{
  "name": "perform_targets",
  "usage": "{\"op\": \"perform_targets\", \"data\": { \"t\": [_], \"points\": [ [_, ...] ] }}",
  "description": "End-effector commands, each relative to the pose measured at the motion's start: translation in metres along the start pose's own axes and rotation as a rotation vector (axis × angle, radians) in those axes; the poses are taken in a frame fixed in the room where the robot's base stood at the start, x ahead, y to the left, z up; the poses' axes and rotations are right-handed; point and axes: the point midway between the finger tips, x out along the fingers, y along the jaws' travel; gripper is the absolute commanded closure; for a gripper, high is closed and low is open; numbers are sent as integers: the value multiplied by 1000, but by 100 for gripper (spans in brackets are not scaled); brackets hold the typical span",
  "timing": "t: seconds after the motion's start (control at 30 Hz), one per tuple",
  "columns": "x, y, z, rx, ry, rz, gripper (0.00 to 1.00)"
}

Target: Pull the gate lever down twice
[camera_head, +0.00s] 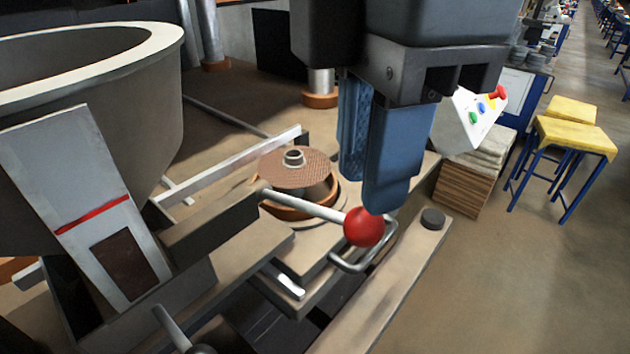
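The gate lever is a pale metal rod (303,205) with a red ball knob (363,227) at its right end. It reaches out to the right from a dark block, with the knob end slightly lower. My gripper (368,190) hangs from above with its two blue fingers pointing down. The fingers are apart, with the ribbed inner face of the left one showing, and nothing shows between them. The right fingertip overlaps the upper right edge of the knob in the picture. I cannot tell whether they touch.
A brown disc (292,168) sits on a round orange holder behind the lever. A bent metal handle (358,262) lies just below the knob. A large grey bowl (150,100) fills the left. A white button panel (474,116) stands behind my gripper. Open floor lies at the right.

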Motion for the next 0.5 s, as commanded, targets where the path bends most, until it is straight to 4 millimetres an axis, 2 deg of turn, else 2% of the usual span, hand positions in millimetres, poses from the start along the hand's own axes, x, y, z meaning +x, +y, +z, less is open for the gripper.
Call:
{"op": "perform_targets", "data": {
  "t": [0.33,0.5],
  "points": [
    [0,0,0,0,0,0,74],
    [8,0,0,0,1,-1,74]
  ]
}}
